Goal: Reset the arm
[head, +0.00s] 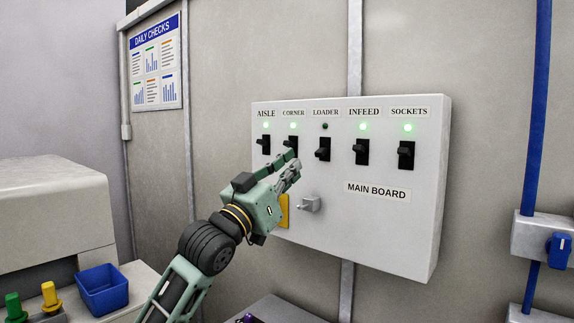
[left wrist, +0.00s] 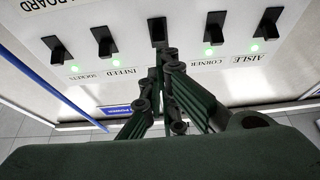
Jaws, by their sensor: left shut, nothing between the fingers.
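My left gripper (head: 292,168) is shut and empty in front of the white main board (head: 385,235), just below the CORNER and LOADER switches. Its closed fingers (left wrist: 167,62) also show in the left wrist view, close to the LOADER switch (left wrist: 158,30); whether they touch the board I cannot tell. In the head view the board has a row of black switches: AISLE (head: 263,145), CORNER (head: 291,141), LOADER (head: 323,148), INFEED (head: 362,151) and SOCKETS (head: 406,154). The LOADER lamp (head: 325,126) is dark; the other lamps glow green. My right gripper is not in view.
A grey knob (head: 310,204) and a yellow plate (head: 284,211), partly hidden by my gripper, sit low on the board. A blue bin (head: 103,290) and green and yellow buttons stand at lower left.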

